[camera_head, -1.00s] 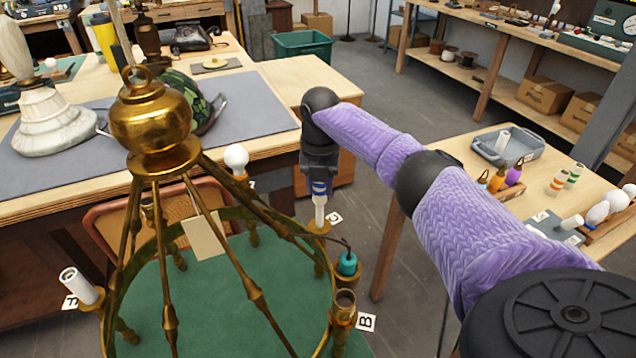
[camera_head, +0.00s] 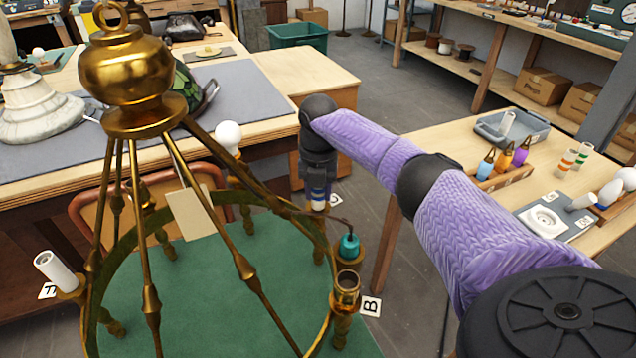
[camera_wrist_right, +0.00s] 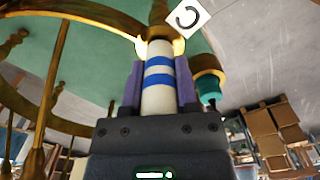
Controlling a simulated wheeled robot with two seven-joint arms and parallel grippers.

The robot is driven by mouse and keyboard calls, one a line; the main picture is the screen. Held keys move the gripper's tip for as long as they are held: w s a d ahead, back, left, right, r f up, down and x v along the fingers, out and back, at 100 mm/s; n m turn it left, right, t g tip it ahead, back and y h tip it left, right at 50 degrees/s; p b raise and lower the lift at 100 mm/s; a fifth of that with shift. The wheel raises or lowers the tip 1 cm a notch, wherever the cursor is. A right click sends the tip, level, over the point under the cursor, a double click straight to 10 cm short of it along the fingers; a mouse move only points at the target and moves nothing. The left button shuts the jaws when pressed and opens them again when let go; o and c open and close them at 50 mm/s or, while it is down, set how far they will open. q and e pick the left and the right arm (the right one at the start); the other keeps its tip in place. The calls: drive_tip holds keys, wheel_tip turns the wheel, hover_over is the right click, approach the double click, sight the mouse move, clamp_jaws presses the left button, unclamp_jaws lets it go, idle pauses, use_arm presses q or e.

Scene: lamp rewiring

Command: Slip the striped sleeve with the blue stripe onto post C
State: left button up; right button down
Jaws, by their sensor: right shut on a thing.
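The striped sleeve with blue bands (camera_head: 318,197) stands upright at post C, on the far right of the brass lamp ring. It also shows in the right wrist view (camera_wrist_right: 158,88). My right gripper (camera_head: 318,187) is shut on it from above. In the wrist view, the fingers (camera_wrist_right: 159,90) lie on both sides of the sleeve. Its lower end meets the gold cup of post C (camera_wrist_right: 160,47), beside the card marked C (camera_wrist_right: 187,16). The sleeve appears to be around the post; its inside is hidden. My left gripper is not in view.
Near post C stand a teal fitting (camera_head: 348,246) and the bare brass post B (camera_head: 346,288). A white sleeve (camera_head: 55,270) is on post F, and a bulb (camera_head: 229,137) stands behind. Slanted brass rods rise left of my arm. The right table (camera_head: 480,140) holds loose parts.

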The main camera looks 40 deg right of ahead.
drive_tip(key=shift+p, duration=0.3)
drive_tip(key=shift+f, duration=0.15)
idle(0.6)
drive_tip(key=shift+c, duration=1.4)
unclamp_jaws()
